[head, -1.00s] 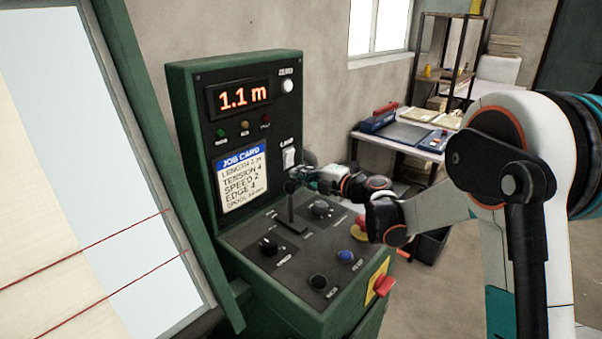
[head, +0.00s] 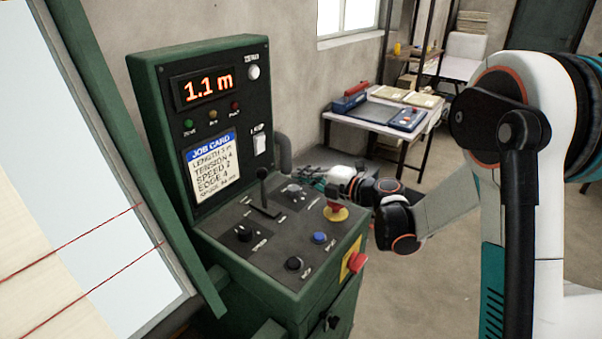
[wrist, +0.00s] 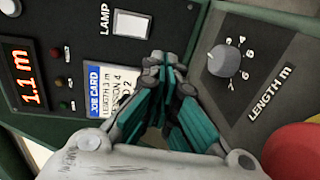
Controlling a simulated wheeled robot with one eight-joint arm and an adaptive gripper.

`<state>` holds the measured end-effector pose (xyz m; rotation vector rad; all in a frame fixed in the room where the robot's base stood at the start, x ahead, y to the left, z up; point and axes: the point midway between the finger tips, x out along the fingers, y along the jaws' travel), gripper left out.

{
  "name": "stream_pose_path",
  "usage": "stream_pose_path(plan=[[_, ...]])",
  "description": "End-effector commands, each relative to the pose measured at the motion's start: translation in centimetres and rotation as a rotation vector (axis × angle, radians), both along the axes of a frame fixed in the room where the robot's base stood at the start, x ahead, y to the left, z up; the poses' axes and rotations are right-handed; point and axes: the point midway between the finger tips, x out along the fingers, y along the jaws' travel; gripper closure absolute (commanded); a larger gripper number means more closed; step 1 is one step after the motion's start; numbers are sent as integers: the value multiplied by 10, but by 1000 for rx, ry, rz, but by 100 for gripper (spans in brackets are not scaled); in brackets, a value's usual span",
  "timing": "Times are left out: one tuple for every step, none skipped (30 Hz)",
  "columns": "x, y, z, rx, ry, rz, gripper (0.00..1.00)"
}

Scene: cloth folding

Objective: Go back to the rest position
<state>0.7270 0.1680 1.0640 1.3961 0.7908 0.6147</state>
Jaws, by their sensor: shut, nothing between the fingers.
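My gripper (head: 313,177) is at the end of my arm, above the far right edge of the green console (head: 146,110). It is right of the black lever (head: 263,190) and apart from it in the head view. In the wrist view my gripper (wrist: 165,68) has its teal fingers drawn together with nothing between them. The length knob (wrist: 224,62) is right of the fingertips, and the lamp switch (wrist: 132,23) is to their upper left. Contact with the console is not visible.
The console has a display (head: 207,88) reading 1.1 m, a job card (head: 212,165), a red stop button (head: 336,208) and a blue button (head: 319,238). A white table (head: 378,127) stands behind. Open floor (head: 420,290) lies to the right.

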Motion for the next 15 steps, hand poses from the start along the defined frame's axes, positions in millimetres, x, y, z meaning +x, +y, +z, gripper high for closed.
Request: stream_pose_path(plan=[[0,0,0,0,0,0,100],[0,0,0,0,0,0,100],[0,0,0,1,0,-1,100],[0,0,2,3,-1,-4,100],[0,-1,5,9,-2,-10,100],[1,-2,11,21,-4,-23,100],[2,-4,18,33,-8,-37,100],[3,-6,27,51,-11,-56,100],[4,-10,42,80,-16,-89,100],[5,-15,54,105,-20,-118,100],[6,-20,68,135,-22,-151,100],[7,-28,86,178,-26,-200,100],[7,-34,101,212,-26,-238,100],[6,-42,114,246,-24,-278,100],[5,-52,131,291,-20,-331,100]])
